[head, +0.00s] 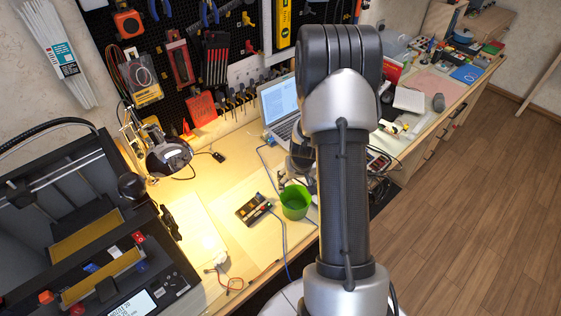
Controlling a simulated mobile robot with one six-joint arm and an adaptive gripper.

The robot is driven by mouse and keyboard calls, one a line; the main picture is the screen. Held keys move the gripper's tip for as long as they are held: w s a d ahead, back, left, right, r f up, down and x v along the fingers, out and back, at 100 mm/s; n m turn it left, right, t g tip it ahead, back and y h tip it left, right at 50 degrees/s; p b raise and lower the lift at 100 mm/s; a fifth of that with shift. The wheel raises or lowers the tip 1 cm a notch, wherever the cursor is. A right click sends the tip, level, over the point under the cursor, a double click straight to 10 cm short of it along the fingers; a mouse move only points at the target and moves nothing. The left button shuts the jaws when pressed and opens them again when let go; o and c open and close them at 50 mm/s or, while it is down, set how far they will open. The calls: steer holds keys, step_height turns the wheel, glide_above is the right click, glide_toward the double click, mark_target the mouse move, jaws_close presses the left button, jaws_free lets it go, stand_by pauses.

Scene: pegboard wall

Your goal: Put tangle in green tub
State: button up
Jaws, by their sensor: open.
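The green tub (295,203) stands upright on the workbench, just left of my arm's upright link. A small tangle of thin red and dark wires with a pale piece (234,283) lies near the bench's front edge, left of and nearer than the tub. I take this for the tangle. My gripper (284,181) shows just behind and above the tub, partly hidden by my arm. It is open, and I see nothing in it. The inside of the tub is only partly visible.
A dark boxed device (253,208) with a blue cable lies left of the tub. A lit desk lamp (168,155), a 3D printer (80,240) and a laptop (283,105) stand around the bench.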

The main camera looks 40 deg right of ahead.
steer(key=s+a+r+n+t+b, duration=0.1)
steer(key=a+r, duration=0.6)
steer(key=r, duration=0.3)
steer(key=a+r+n, duration=0.2)
steer(key=a+r, duration=0.5)
steer(key=r, duration=0.3)
steer(key=s+a+r+n, duration=0.1)
steer(key=s+a+r, duration=0.2)
steer(key=s, duration=0.3)
steer(key=s+a+r+n+y+b, duration=0.1)
steer(key=s+a+r, duration=0.2)
steer(key=s+a, duration=0.2)
steer(key=s+a+r+t+b, duration=0.1)
steer(key=s+a, duration=0.3)
steer(key=s, duration=0.4)
steer(key=shift+a+r+n, duration=0.35)
steer(key=shift+r+n, duration=0.05)
steer(key=shift+r, duration=0.5)
steer(key=shift+w, duration=0.1)
steer(key=shift+c, duration=0.4)
